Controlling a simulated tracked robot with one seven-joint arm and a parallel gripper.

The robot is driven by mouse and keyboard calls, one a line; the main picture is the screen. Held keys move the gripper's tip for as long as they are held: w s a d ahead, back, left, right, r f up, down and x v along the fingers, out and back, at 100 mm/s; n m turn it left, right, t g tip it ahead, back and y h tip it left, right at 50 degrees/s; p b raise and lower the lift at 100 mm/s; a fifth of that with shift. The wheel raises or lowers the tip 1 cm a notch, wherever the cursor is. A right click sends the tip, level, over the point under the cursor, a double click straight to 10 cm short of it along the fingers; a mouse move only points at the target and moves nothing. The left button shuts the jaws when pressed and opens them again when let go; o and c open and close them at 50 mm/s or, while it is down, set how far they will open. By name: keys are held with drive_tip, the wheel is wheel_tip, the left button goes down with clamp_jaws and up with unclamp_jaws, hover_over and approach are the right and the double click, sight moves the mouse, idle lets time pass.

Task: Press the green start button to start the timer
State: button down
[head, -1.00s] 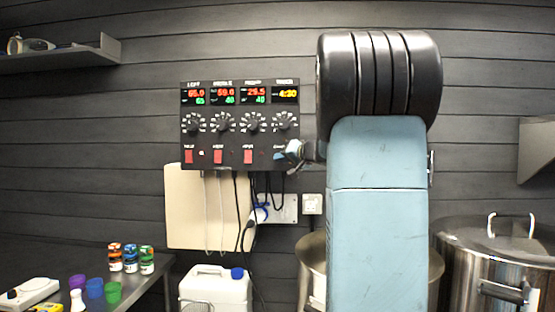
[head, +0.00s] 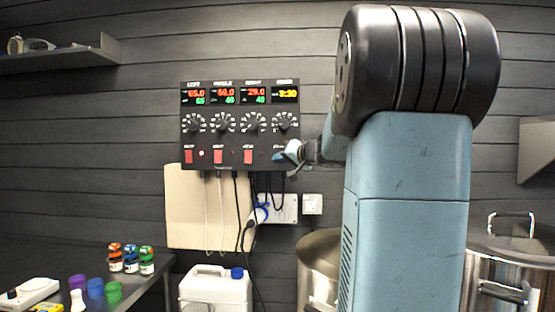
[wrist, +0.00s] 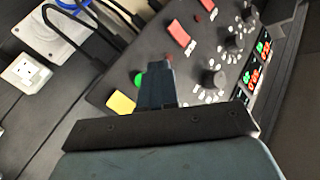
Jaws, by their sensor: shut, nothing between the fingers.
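The black control panel (head: 236,165) hangs on the wall in the head view, with a yellow timer display (head: 286,94) at its upper right. The timer digits look like 3:30, but they are small. My gripper (head: 284,153) is shut and empty at the panel's lower right, below the timer knob (head: 285,121). In the head view it hides the buttons there. In the wrist view the green button (wrist: 138,79) shows beside my shut fingers (wrist: 166,68), partly covered by them. A yellow button (wrist: 121,103) is next to it. I cannot tell whether the fingers touch the panel.
Red switches (head: 218,157) and knobs run along the panel left of my gripper. Cables hang below it near a socket (head: 312,204). A white canister (head: 213,290) stands below, and a steel pot (head: 492,265) at right. Small bottles and cups stand on the left table (head: 60,255).

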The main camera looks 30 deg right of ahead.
drive_tip(key=shift+s+a, duration=0.45)
drive_tip(key=shift+s, duration=0.3)
idle(0.3)
drive_tip(key=s+a+f+n+g+y, duration=0.1)
drive_tip(key=s+a+f+n+g, duration=0.2)
drive_tip(key=s+a, duration=0.5)
drive_tip(key=s+a+f+n+g+y, duration=0.1)
drive_tip(key=s+a+f+g+y, duration=0.15)
drive_tip(key=s+a+f, duration=0.55)
drive_tip(key=s+a+f+g+h, duration=0.2)
drive_tip(key=s+f+h, duration=0.1)
drive_tip(key=s+f, duration=0.2)
drive_tip(key=s+a+f+n+g+h, duration=0.1)
drive_tip(key=s+a+f+g+h, duration=0.2)
drive_tip(key=s, duration=0.7)
drive_tip(key=shift+s+f+h, duration=0.3)
drive_tip(key=shift+f+h, duration=0.05)
drive_tip(key=shift+f, duration=0.8)
drive_tip(key=shift+a, duration=0.1)
